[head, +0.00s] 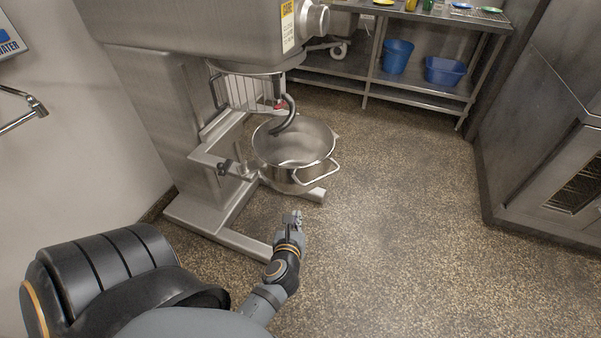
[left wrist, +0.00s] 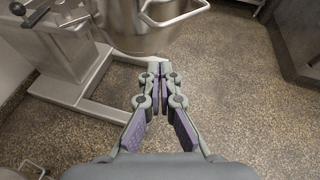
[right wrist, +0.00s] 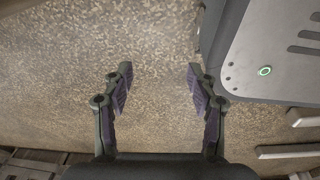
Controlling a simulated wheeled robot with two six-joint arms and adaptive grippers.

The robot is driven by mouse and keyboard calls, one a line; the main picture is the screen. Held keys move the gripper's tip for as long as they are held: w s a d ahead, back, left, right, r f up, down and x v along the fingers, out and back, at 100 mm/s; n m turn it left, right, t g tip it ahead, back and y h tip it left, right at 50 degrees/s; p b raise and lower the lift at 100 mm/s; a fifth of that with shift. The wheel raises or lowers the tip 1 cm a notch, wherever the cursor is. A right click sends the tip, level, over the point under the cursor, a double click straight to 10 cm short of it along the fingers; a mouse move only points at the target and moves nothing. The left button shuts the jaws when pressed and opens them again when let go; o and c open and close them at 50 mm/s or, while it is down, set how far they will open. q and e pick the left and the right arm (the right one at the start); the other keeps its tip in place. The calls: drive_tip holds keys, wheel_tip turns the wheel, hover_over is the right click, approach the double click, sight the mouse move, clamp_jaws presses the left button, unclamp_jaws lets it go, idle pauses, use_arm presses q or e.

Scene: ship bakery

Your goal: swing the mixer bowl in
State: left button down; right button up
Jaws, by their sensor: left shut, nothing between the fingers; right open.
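The steel mixer bowl (head: 290,160) hangs on its support arm beside the mixer column, with a loop handle (head: 317,173) on its front right side. The dough hook (head: 287,117) of the mixer (head: 190,25) curves down at the bowl's back left rim. My left gripper (head: 293,217) is shut and empty, in front of and below the bowl, apart from its handle. In the left wrist view, its fingertips (left wrist: 160,68) meet below the bowl (left wrist: 150,35). My right gripper (right wrist: 159,68) is open and empty over the floor; the head view does not show it.
The mixer's base legs (head: 240,245) spread on the speckled floor. A steel shelf unit (head: 420,85) with a blue bucket (head: 397,56) and a blue tub (head: 444,71) stands behind. A steel oven (head: 545,150) is at right. The floor between is clear.

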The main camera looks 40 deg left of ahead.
use_arm(q)
drive_tip(key=r+b+x, duration=0.1)
drive_tip(key=b+x, duration=0.7)
drive_tip(key=x, duration=0.6)
drive_tip(key=shift+a+m, duration=0.3)
use_arm(e)
wheel_tip(320, 180, down, 7)
drive_tip(key=w, duration=0.1)
use_arm(q)
drive_tip(key=shift+r, duration=0.15)
